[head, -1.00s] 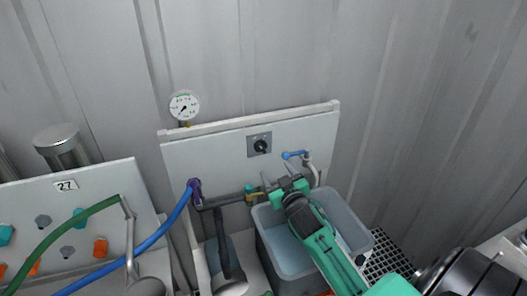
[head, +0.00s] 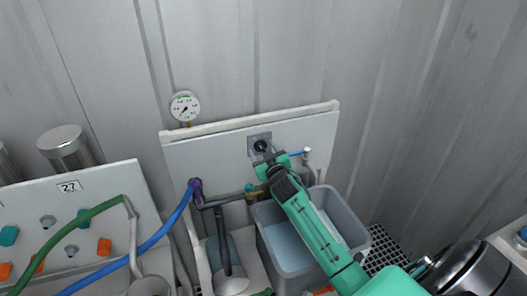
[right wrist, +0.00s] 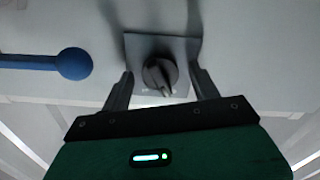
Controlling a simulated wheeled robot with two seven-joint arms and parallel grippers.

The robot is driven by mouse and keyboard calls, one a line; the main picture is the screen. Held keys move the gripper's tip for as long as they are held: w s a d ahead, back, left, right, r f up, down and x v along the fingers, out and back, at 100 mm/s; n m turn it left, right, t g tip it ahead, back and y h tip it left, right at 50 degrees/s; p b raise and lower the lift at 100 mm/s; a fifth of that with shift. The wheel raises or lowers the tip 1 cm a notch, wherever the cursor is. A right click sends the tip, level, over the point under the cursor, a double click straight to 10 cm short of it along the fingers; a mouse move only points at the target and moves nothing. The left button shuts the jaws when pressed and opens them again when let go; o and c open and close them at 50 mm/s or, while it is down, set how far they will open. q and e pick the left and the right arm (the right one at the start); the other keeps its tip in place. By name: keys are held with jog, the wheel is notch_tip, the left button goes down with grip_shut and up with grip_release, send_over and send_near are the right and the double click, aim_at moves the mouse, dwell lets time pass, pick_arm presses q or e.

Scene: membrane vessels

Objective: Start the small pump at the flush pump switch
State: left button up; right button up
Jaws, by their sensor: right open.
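The flush pump switch is a black rotary knob (head: 261,146) on a grey square plate (right wrist: 185,50) fixed to a white panel. In the right wrist view the knob (right wrist: 159,73) has a pale pointer mark that points down and slightly right. My right gripper (head: 264,154) is open right in front of the switch. In the right wrist view its fingers (right wrist: 160,88) stand on either side of the knob, with a visible gap on both sides. In the head view the gripper hides the lower part of the switch plate. My left gripper is not in view.
A blue-handled valve (head: 297,153) sits just right of the switch; its blue lever (right wrist: 72,63) is left in the wrist view. A grey basin (head: 352,222) stands below. A pressure gauge (head: 185,107) is above left. A blue hose (head: 160,232) runs to the panel's left.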

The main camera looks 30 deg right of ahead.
jog(key=c, duration=1)
jog(key=shift+o, duration=0.2)
jog(key=m+p, duration=0.1)
jog(key=m, duration=0.4)
jog(key=shift+a+m+p, duration=0.1)
jog(key=shift+m+p, duration=0.25)
jog(key=shift+m, duration=0.05)
jog(key=m+p, duration=0.1)
jog(key=m, duration=0.4)
jog(key=shift+m+p, duration=0.35)
jog(key=shift+m, duration=0.35)
jog(key=o, duration=1)
jog(key=shift+c, duration=0.2)
